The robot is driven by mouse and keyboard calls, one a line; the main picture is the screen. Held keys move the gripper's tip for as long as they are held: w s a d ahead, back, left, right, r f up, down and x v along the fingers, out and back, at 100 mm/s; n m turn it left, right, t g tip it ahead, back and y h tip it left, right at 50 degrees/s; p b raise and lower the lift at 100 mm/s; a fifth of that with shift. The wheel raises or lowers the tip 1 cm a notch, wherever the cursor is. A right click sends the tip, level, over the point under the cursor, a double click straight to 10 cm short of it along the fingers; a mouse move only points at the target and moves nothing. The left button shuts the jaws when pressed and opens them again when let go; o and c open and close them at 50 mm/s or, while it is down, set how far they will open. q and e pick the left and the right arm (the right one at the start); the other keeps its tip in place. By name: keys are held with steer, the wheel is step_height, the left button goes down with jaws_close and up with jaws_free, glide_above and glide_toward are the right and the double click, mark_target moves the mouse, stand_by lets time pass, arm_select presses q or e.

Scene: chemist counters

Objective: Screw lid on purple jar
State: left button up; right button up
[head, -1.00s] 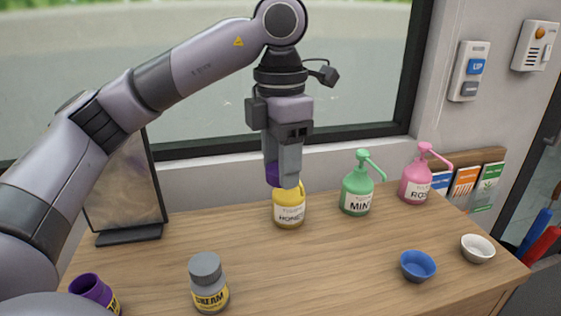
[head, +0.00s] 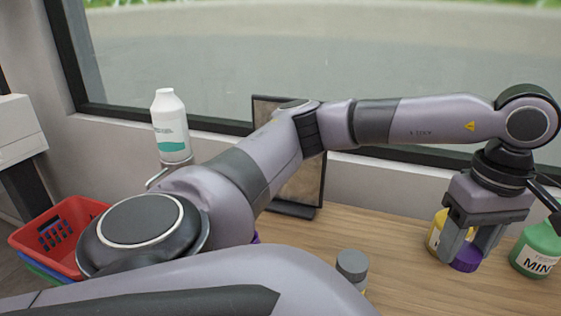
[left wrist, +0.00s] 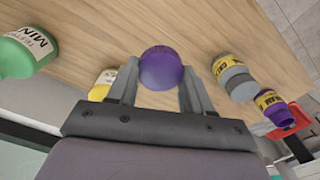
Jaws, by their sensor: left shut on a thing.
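The purple lid (head: 466,258) is held between the fingertips of my left gripper (head: 474,250), in front of the yellow honey bottle (head: 435,236). In the left wrist view the lid (left wrist: 160,68) shows round between the two fingers (left wrist: 158,85), above the wooden counter. The purple jar (head: 256,238) is almost wholly hidden behind my left arm in the head view. In the left wrist view the purple jar (left wrist: 281,114), with a yellow label, shows at the right, apart from the lid. My right gripper is not in view.
A grey-lidded cream jar (head: 352,266) stands on the counter between the purple jar and my gripper. A green mint bottle (head: 540,250) is close to the right of the gripper. A dark upright panel (head: 300,190) stands behind my arm. A red basket (head: 52,236) is at the left.

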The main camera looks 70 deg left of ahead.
arm_select(q)
steer(key=f+m, duration=0.2)
steer(key=m, duration=0.1)
steer(key=d+f+m, duration=0.1)
steer(key=f+m, duration=0.1)
steer(key=m, duration=0.2)
steer(key=d+f+m, duration=0.1)
steer(key=f+m, duration=0.1)
steer(key=m, duration=0.2)
steer(key=shift+s, duration=0.25)
steer(key=m, duration=0.1)
steer(key=f+m, duration=0.1)
steer(key=m, duration=0.1)
steer(key=shift+s+d+f+m, duration=0.15)
steer(key=shift+d+f+m, duration=0.05)
steer(key=shift+d+m, duration=0.1)
